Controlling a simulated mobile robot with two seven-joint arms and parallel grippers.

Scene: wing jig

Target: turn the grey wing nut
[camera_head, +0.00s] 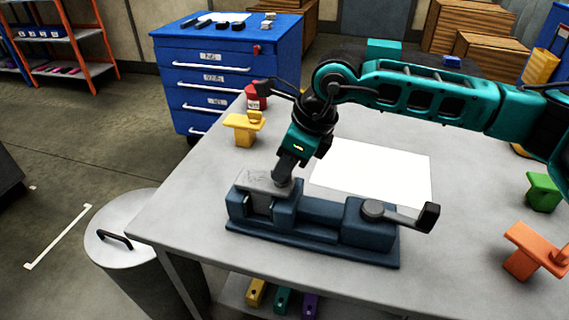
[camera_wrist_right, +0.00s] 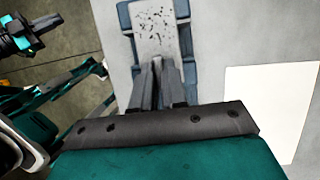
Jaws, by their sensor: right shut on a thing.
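A dark blue jig (camera_head: 320,212) stands on the table, with a light grey plate (camera_head: 262,181) on its left end. The speckled plate also shows in the wrist view (camera_wrist_right: 157,28). My right gripper (camera_head: 281,182) points down at an angle at the right edge of this plate. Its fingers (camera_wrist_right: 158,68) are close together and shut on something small. I cannot make out the grey wing nut; the fingers hide what is between them. My left gripper does not show in the head view.
A lever with a black handle (camera_head: 428,217) sticks out at the jig's right end. A white sheet (camera_head: 385,172) lies behind the jig. Yellow (camera_head: 243,130), red (camera_head: 256,97), orange (camera_head: 526,252) and green (camera_head: 542,192) things stand around. The front left tabletop is clear.

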